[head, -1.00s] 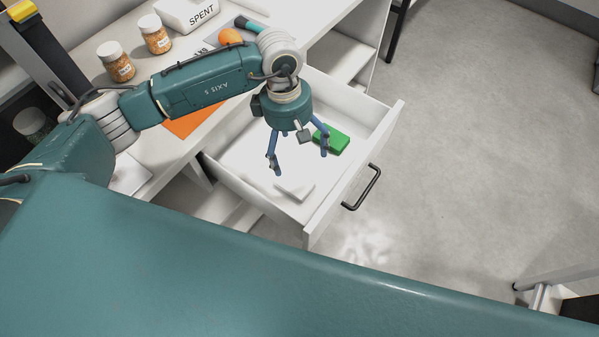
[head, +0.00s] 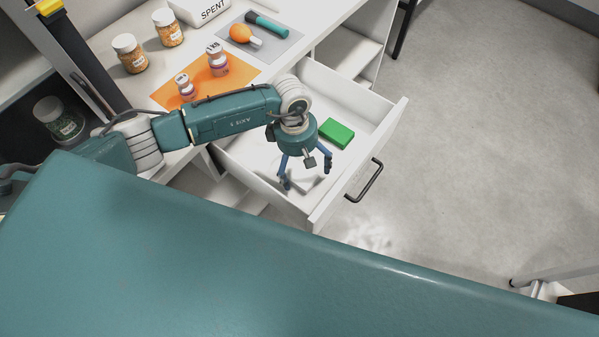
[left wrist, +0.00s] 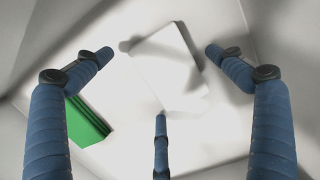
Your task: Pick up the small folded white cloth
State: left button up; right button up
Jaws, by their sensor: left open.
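The small folded white cloth (left wrist: 172,68) lies flat on the floor of the open white drawer (head: 345,178). In the left wrist view it sits between the spread fingers, close to them. In the head view the cloth (head: 306,184) is partly hidden by my left gripper (head: 306,176). My left gripper is open and empty, pointing down over the cloth; I cannot tell whether any fingertip touches it. My right gripper is in neither view.
A green block (head: 336,132) lies in the drawer beside the gripper; it also shows in the left wrist view (left wrist: 86,122). Drawer walls stand close around. On the table are an orange mat (head: 238,76) with small bottles, amber jars (head: 130,54) and a grey mat (head: 287,45).

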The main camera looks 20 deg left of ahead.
aim_at(302, 169)
pick_arm(q)
jog(key=c, duration=0.9)
jog(key=shift+c, duration=1.1)
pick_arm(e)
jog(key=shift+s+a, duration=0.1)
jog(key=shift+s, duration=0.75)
pick_arm(q)
jog(key=shift+r, duration=0.15)
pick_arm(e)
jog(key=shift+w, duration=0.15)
pick_arm(q)
jog(key=shift+r, duration=0.55)
jog(key=shift+r+b, duration=1.35)
jog(key=shift+r, duration=8.05)
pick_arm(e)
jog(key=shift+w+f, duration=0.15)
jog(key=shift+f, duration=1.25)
pick_arm(q)
jog(key=shift+o, duration=0.5)
